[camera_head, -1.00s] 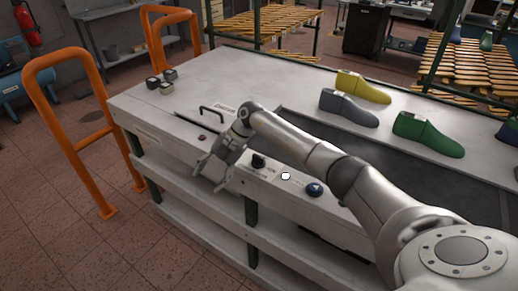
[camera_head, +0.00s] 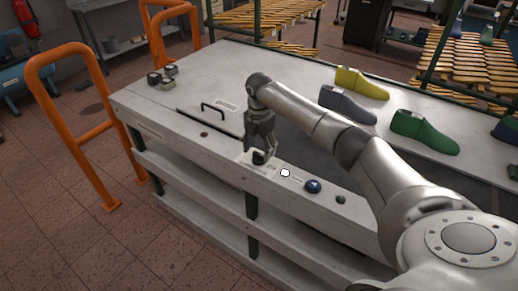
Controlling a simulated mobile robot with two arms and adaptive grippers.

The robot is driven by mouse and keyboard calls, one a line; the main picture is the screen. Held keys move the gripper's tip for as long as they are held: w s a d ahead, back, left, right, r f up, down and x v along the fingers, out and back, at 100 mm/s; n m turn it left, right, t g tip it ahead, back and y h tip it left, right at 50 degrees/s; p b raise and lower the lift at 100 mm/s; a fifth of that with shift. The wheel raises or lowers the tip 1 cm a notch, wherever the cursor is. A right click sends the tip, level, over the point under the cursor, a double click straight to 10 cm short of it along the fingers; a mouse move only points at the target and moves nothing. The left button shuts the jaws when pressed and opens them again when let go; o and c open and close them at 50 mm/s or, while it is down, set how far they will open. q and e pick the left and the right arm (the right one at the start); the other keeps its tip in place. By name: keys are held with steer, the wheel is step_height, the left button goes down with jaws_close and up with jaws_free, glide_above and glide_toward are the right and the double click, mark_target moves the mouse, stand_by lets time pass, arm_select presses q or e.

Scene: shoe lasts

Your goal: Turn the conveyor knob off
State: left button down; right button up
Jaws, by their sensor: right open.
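The black conveyor knob (camera_head: 260,158) sits on the front panel of the white bench (camera_head: 170,112). My right gripper (camera_head: 259,151) points down right at the knob, with its fingers around or just above it; I cannot tell whether they touch it. The fingers are open and partly cover the knob. Its exact turn position is too small to tell. My left gripper is not in view.
To the knob's right on the panel are a white button (camera_head: 285,173), a blue button (camera_head: 313,186) and a dark button (camera_head: 340,200). A black handle (camera_head: 212,106) stands up behind. Grey (camera_head: 347,104), yellow (camera_head: 361,83) and green (camera_head: 424,131) shoe lasts lie farther back. Orange rails (camera_head: 75,130) stand at left.

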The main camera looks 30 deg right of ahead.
steer(key=shift+f, duration=0.9)
steer(key=shift+c, duration=0.4)
steer(key=c, duration=0.9)
steer(key=shift+c, duration=0.2)
